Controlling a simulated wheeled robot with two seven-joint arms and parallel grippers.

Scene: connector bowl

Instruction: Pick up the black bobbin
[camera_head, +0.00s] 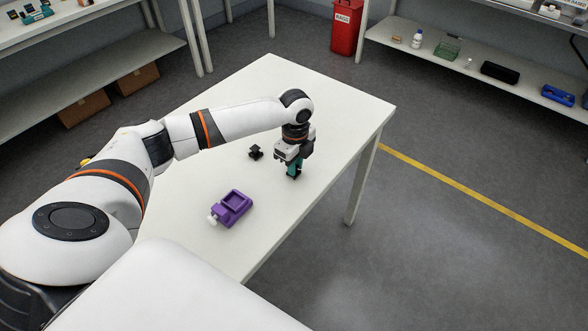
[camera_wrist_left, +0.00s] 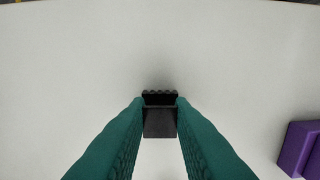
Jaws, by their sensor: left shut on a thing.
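My left gripper (camera_head: 294,170) points down over the right part of the white table, with its green fingers shut on a small black piece, which I take to be the black bobbin (camera_wrist_left: 160,122). In the left wrist view the bobbin sits between the two fingertips, with a row of small bumps along its far edge. In the head view the fingers hide most of it. It is at or close to the table top; I cannot tell whether it touches. My right gripper is not in view.
Another small black piece (camera_head: 255,152) stands on the table left of my left gripper. A purple fixture (camera_head: 232,207) with a square recess and a white knob lies nearer; its edge shows in the wrist view (camera_wrist_left: 298,147). The white table (camera_head: 330,105) is otherwise clear.

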